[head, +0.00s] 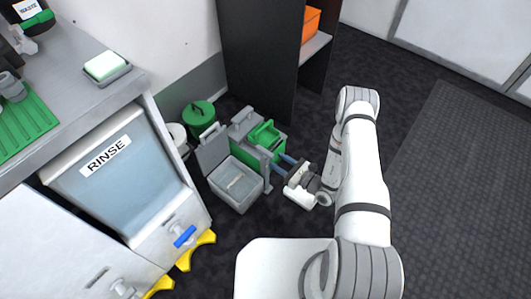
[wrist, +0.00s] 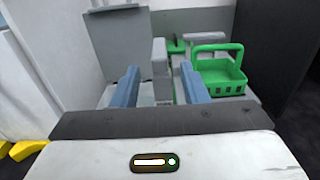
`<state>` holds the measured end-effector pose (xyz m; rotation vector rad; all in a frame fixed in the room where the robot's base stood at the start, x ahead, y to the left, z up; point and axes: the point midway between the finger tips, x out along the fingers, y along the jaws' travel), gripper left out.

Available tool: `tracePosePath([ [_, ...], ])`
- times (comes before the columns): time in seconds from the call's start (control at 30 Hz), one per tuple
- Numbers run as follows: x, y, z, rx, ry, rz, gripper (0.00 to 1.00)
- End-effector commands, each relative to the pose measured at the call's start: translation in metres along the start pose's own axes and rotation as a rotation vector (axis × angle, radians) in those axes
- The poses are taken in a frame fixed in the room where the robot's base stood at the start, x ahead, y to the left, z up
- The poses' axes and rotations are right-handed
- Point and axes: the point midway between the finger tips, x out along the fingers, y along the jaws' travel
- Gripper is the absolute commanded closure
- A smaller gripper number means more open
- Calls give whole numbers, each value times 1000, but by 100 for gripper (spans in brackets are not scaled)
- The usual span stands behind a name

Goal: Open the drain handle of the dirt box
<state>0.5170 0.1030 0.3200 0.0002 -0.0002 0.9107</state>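A grey box (head: 237,185) stands on the floor in the head view with its grey lid (head: 212,147) raised; I take it to be the dirt box. An upright grey lever (head: 266,162) stands at its right side and looks like the drain handle. It also shows in the wrist view as a grey post (wrist: 160,72). My gripper (head: 280,165) is at the lever's right. In the wrist view its two blue fingers (wrist: 157,80) are apart, with the post in the gap between them and space on both sides. I cannot tell how deep the post sits between the fingertips.
A green basket (head: 264,134) sits on another box just behind; it shows at right in the wrist view (wrist: 218,75). A green-lidded bucket (head: 199,115) stands behind left. The RINSE tank (head: 115,175) with a blue handle (head: 184,236) is left. Dark floor (head: 450,200) at right is clear.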

Motion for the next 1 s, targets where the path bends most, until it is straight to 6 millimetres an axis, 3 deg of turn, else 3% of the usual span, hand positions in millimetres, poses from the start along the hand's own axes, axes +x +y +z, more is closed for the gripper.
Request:
tracePosePath([
  [0.5, 69, 0, -1, -1, -1, 1, 60],
  [0.87, 75, 0, 0, 0, 0, -2, 60],
  [1.0, 75, 0, 0, 0, 0, -2, 71],
])
